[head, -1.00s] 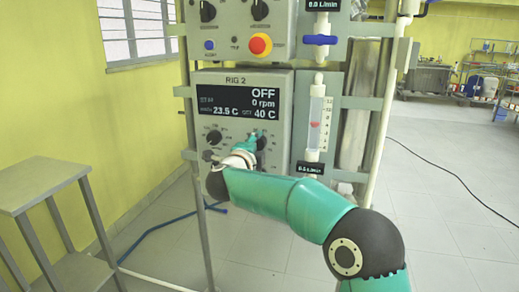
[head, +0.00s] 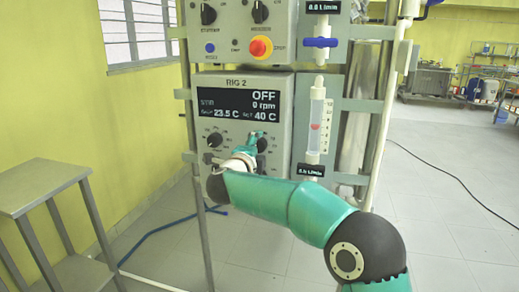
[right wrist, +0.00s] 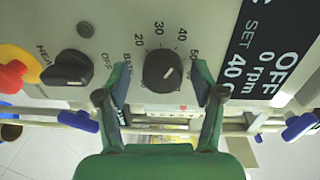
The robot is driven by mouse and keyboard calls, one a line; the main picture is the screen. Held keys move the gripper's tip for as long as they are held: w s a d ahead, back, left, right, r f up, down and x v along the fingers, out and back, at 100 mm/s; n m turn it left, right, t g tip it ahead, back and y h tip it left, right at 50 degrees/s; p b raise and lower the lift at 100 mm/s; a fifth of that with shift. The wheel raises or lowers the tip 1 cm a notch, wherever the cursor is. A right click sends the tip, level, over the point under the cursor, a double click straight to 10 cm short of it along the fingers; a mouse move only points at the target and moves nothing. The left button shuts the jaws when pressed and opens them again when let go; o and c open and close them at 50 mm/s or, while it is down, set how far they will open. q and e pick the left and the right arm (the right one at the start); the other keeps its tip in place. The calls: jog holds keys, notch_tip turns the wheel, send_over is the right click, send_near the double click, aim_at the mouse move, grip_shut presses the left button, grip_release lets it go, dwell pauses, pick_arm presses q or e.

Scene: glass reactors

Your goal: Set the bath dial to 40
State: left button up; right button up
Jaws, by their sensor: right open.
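The bath dial (right wrist: 162,72) is a round black knob on the grey rig panel, with the scale marks 20 to 50 around it. Its white pointer line aims up and right, towards the 40 side of the scale. The rig display (head: 238,105) reads OFF, 0 rpm, 23.5 C and set 40 C. My right gripper (right wrist: 163,86) is open, with one finger on either side of the dial and a visible gap to each. In the head view the right gripper (head: 257,141) is at the panel and partly covers the dial. My left gripper is not seen.
A second black knob (right wrist: 72,68) and a red-and-yellow button (right wrist: 14,74) are on the same panel side in the wrist view. A flow meter (head: 316,120) stands right of the panel. A grey stand (head: 42,174) is at the left.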

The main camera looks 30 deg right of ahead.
jog(key=v, duration=1.2)
jog(key=shift+f, duration=0.1)
